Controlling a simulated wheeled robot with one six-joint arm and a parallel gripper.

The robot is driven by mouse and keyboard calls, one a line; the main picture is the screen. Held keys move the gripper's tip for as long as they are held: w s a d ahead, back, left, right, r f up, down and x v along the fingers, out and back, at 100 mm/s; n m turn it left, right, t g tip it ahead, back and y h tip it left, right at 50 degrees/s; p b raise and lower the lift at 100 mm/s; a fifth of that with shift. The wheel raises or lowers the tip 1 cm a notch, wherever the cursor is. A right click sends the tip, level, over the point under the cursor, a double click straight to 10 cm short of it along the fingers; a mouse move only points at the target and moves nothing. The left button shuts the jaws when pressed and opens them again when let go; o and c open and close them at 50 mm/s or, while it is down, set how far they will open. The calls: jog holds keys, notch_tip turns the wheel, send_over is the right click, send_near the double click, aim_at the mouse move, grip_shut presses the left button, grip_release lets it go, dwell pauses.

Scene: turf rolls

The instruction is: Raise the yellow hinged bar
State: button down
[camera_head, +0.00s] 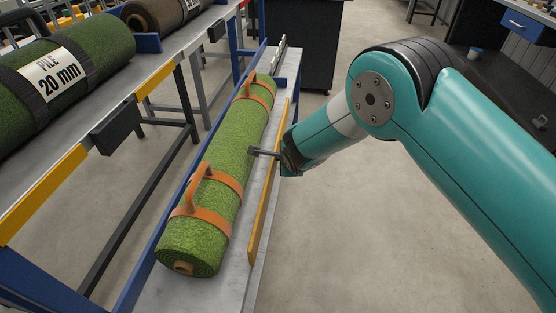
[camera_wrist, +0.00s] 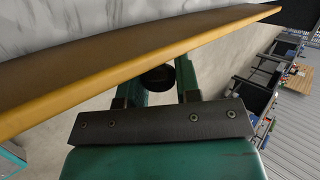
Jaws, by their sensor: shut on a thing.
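The yellow hinged bar (camera_head: 266,196) runs lengthwise along the right edge of the narrow grey bench, beside a green turf roll (camera_head: 232,150). In the wrist view the bar (camera_wrist: 110,75) crosses the upper part of the picture at a slant. My gripper (camera_head: 270,154) is at the bar's middle, coming from the right, with a dark finger reaching over toward the roll. In the wrist view my gripper's fingers (camera_wrist: 160,88) meet the bar from below, with a dark round piece between them. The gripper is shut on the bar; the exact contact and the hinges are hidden.
The turf roll has orange straps with handles and lies on the grey bench (camera_head: 237,285) with blue rails. A higher rack at left holds a roll marked "PILE 20 mm" (camera_head: 55,75). The floor (camera_head: 350,240) right of the bench is open.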

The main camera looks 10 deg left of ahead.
jog(key=shift+a+r, duration=0.1)
jog(key=c, duration=0.9)
grip_release()
jog(key=shift+o, duration=0.2)
jog(key=v, duration=1.7)
jog(key=shift+p, duration=0.4)
jog(key=shift+s+r, duration=0.1)
